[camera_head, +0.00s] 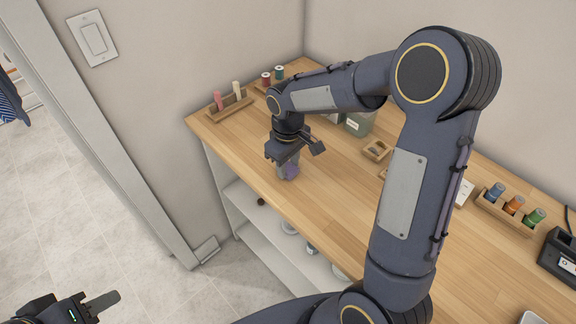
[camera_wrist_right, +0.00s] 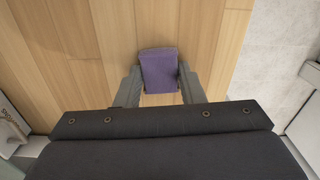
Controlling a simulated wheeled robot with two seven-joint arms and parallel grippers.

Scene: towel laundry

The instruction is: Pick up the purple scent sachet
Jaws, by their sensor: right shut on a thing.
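The purple scent sachet (camera_wrist_right: 159,72) sits between the two fingers of my right gripper (camera_wrist_right: 158,88) in the right wrist view. I cannot tell whether the sachet touches the tabletop. My left gripper (camera_head: 98,304) is low at the bottom left, over the floor; only part of it shows, and its opening is unclear.
A wooden rack with pink and cream pieces (camera_head: 230,104) and thread spools (camera_head: 272,78) stand at the far left end. A green jar (camera_head: 358,123) is near the wall. A rack of coloured spools (camera_head: 512,208) and a black device (camera_head: 562,256) stand at the right. White shelves (camera_head: 255,215) lie below.

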